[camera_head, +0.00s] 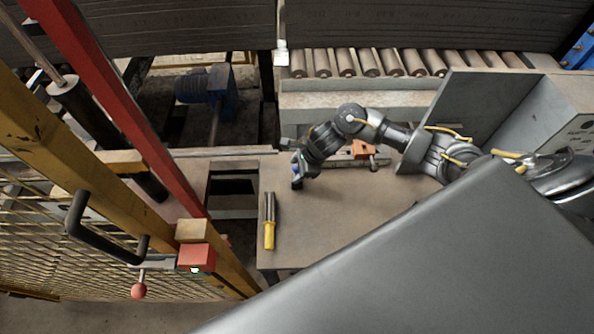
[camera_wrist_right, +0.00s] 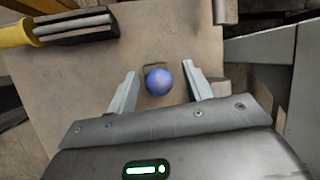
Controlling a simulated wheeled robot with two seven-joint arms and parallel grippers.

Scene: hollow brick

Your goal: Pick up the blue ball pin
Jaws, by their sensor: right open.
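The blue ball pin (camera_wrist_right: 159,82) shows in the right wrist view as a round blue ball above the brown table. My right gripper (camera_wrist_right: 158,84) is open, with one finger on each side of the ball and a visible gap to each. In the head view, my right gripper (camera_head: 297,172) is at the table's left part, and a small bit of the blue ball pin (camera_head: 295,170) shows beside it. The lower part of the pin is mostly hidden. My left gripper is not in view.
A yellow-handled tool (camera_head: 269,222) lies on the table (camera_head: 340,225) near its left edge. An orange clamp-like object (camera_head: 363,149) stands at the back. A grey metal panel (camera_head: 440,115) rises at the right, with rollers (camera_head: 370,64) behind. A yellow fence post (camera_head: 100,160) stands left.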

